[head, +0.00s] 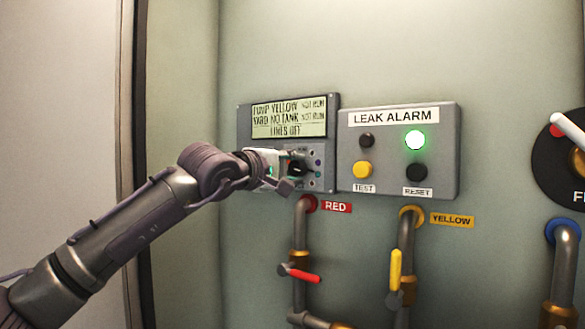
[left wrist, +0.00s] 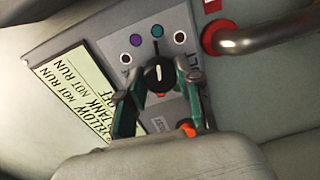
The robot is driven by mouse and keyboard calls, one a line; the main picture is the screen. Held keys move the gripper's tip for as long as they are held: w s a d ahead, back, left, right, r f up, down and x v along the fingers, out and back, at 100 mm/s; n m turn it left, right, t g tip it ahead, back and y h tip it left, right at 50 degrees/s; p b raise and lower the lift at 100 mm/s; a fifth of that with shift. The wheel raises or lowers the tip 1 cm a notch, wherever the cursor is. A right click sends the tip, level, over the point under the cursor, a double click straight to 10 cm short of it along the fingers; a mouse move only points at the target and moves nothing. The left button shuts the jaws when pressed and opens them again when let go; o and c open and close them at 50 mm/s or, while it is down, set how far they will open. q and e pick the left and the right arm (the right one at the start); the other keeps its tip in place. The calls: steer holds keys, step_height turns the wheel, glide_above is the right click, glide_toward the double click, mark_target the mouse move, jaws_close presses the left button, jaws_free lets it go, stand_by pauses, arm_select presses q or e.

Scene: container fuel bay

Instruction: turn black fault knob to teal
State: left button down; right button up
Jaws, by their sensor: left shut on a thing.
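The black fault knob (left wrist: 159,78) is on a grey panel (left wrist: 92,42) in the left wrist view. It also shows small and partly covered in the head view (head: 297,168). Its white line points up in the left wrist view, roughly at the teal dot (left wrist: 157,31). My right gripper is not in view.
The leak alarm box (head: 398,150), with a lit green lamp (head: 415,140), stands close right of the panel. Pipes with a red valve handle (head: 304,276) and a yellow one (head: 395,270) run below. The wall above is clear.

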arm_select(q)
steer(key=shift+a+r+m, duration=0.1)
steer(key=shift+r+m, duration=0.15)
steer(key=shift+m, duration=0.25)
steer(key=c, duration=0.8)
jaws_free()
steer(key=shift+o, duration=0.2)
steer(key=shift+f, duration=0.1)
steer(key=shift+s, duration=0.1)
steer(key=shift+s+a, duration=0.2)
steer(key=v, duration=1.1)
steer(key=shift+s, duration=0.1)
